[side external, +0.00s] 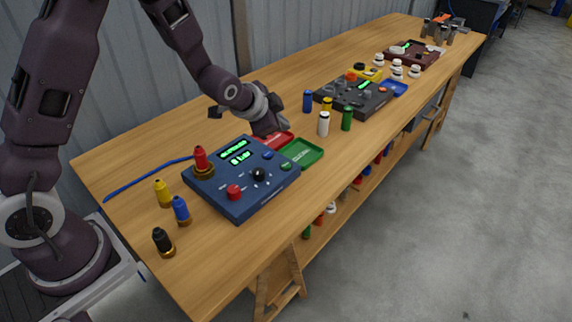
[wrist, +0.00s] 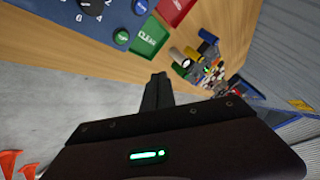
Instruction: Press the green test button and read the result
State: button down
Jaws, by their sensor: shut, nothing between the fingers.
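The blue test panel (side external: 222,199) lies on the near part of the bench. Its green button (side external: 285,167) sits at the panel's right edge and also shows in the wrist view (wrist: 121,37). Two lit green displays (side external: 238,152) are on top; their text is too small to read surely. A red bottle (side external: 201,160) stands in a ring on the panel. My gripper (side external: 270,127) is shut and empty, above the bench by the panel's far right corner, apart from the button. In the wrist view its fingers (wrist: 157,92) are together, away from the button.
A red tray (side external: 281,138) and a green tray (side external: 303,152) adjoin the panel. A black knob (side external: 259,174), red knob (side external: 235,192) and blue button (side external: 268,154) are close by. Yellow, blue and black bottles stand at left. Several bottles and a dark panel (side external: 352,98) are further back.

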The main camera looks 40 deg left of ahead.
aim_at(284, 167)
jog(key=shift+w+f, duration=0.4)
jog(key=shift+f, duration=0.45)
jog(key=shift+f, duration=0.1)
jog(key=shift+f, duration=4.3)
jog(key=shift+f, duration=0.1)
jog(key=shift+f, duration=0.3)
jog(key=shift+f, duration=0.45)
jog(key=shift+r, duration=0.85)
